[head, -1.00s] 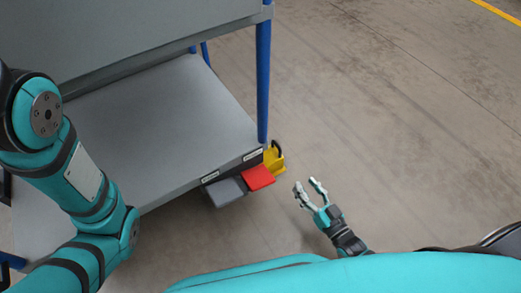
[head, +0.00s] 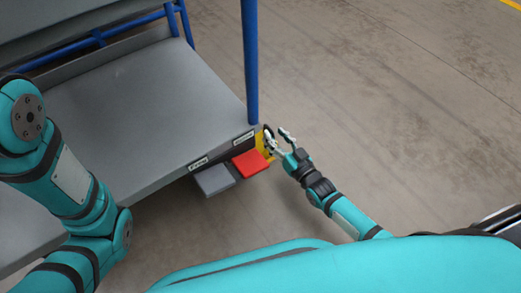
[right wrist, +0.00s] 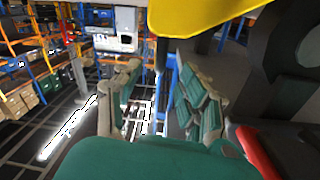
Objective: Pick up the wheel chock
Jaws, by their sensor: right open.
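The yellow wheel chock (head: 262,148) with a dark handle is on the floor by the cart's blue corner post in the head view, partly hidden by my right gripper. My right gripper (head: 276,136) is open at the chock's right side, its fingers reaching around the handle area; I cannot tell if they touch it. In the right wrist view a yellow part of the chock (right wrist: 210,15) fills the top, close to the open fingers (right wrist: 160,97), with nothing seen clamped between them. My left arm shows at the left, but its gripper is out of view.
A grey cart shelf (head: 140,105) with a blue post (head: 251,60) stands just left of the chock. A red pedal (head: 249,163) and a grey pedal (head: 214,180) stick out under its edge. The floor to the right is clear.

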